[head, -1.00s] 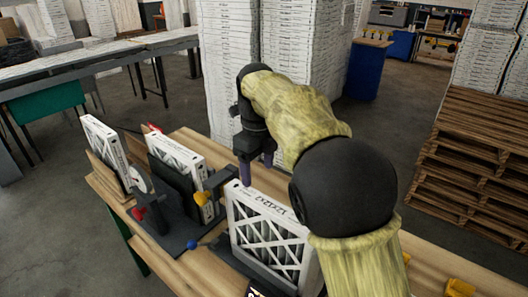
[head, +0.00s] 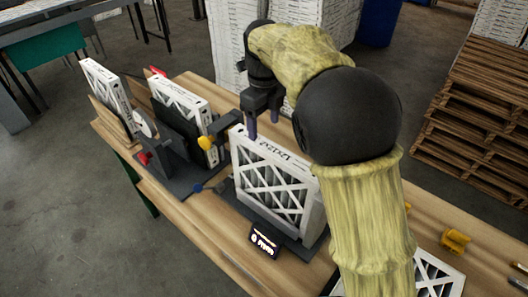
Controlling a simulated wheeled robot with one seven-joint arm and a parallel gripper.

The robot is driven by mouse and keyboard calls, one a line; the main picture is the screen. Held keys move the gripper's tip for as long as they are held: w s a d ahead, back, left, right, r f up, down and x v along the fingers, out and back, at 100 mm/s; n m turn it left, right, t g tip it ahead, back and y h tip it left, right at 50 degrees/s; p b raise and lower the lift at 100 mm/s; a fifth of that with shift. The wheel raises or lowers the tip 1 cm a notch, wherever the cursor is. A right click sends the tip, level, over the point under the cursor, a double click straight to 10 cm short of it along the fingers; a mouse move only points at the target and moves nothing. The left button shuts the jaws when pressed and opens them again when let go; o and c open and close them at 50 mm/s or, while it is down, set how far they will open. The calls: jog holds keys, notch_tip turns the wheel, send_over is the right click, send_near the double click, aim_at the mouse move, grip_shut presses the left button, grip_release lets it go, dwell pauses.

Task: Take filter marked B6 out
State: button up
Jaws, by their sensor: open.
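Three white-framed filters with lattice faces stand upright in fixtures on a wooden bench: a near one (head: 272,178), a middle one (head: 181,108) and a far-left one (head: 104,88). The near one has dark printing on its top edge. I cannot read a B6 mark on any of them. My gripper (head: 264,129) points down at the near filter's top edge, towards its left end, with its two fingers apart. I cannot tell whether the fingers touch it or straddle it. My arm hides part of its right side.
A small black sign with lit text (head: 264,240) stands before the near filter. Another lattice panel (head: 436,276) shows at lower right, partly behind my arm. A yellow part (head: 455,241) lies on the bench (head: 205,232). Stacked white boxes and wooden pallets (head: 462,135) stand beyond.

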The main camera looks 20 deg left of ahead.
aim_at(262, 156)
notch_tip(262, 156, down, 13)
jog(key=shift+r+p, duration=0.1)
jog(key=shift+p, duration=0.95)
jog(key=c, duration=1.1)
jog(key=shift+c, duration=0.2)
jog(key=shift+w+a+r+p, duration=0.1)
jog(key=shift+a+p, duration=0.15)
jog(key=shift+p, duration=0.2)
jog(key=o, duration=0.7)
jog(key=shift+o, duration=0.2)
jog(key=shift+p, duration=0.3)
